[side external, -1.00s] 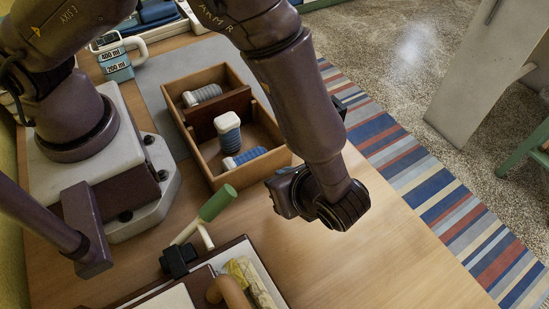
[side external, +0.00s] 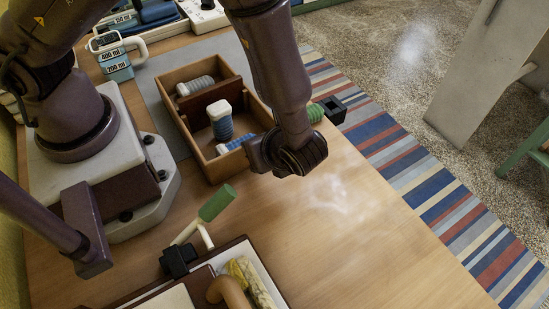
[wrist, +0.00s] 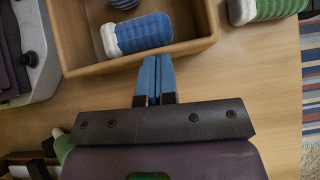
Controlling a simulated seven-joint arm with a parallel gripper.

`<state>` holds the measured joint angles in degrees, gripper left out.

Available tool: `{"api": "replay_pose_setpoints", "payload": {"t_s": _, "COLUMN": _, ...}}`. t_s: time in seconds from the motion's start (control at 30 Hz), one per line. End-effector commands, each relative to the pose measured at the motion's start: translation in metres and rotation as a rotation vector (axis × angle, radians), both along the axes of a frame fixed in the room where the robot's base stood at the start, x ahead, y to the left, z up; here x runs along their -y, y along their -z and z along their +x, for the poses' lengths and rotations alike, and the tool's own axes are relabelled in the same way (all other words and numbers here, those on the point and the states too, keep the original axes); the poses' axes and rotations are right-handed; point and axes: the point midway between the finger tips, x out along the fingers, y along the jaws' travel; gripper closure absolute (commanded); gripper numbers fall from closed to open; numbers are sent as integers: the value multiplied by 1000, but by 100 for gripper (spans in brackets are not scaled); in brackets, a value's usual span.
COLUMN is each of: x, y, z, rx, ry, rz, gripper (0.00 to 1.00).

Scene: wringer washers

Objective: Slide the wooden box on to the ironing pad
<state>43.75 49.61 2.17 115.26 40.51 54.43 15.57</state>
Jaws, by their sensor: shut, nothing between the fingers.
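The wooden box (side external: 180,128) is open-topped, with a divider and several blue-and-white bolt-shaped pieces inside. It lies partly on the grey pad (side external: 225,48) and partly on the bare wooden table. My gripper is at the box's near end, its fingers hidden by my wrist in the side view. In the wrist view my gripper (wrist: 154,60) has its blue fingers shut together and empty, their tips at the outside of the box's near wall (wrist: 192,48). I cannot tell whether they press on it.
A green-and-white piece (wrist: 265,8) lies right of the box, near a small black holder (side external: 334,109). A green-handled clamp (side external: 215,204) and a tray with a yellowish item (side external: 240,270) are nearer. Blue measuring cups (side external: 117,60) stand at back left. The right front table is clear.

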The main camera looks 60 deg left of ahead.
Motion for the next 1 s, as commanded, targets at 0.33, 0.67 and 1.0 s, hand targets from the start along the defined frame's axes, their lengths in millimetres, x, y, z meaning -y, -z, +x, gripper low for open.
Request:
{"api": "replay_pose_setpoints", "payload": {"t_s": 0.33, "x": -106, "y": 0, "z": 4, "rx": -3, "ry": -8, "rz": 5, "gripper": 100}}
{"api": "replay_pose_setpoints", "payload": {"t_s": 0.67, "x": -144, "y": 0, "z": 7, "rx": -3, "ry": -2, "rz": 1, "gripper": 100}}
{"api": "replay_pose_setpoints", "payload": {"t_s": 1.0, "x": -142, "y": 0, "z": 7, "rx": -3, "ry": -1, "rz": 1, "gripper": 100}}
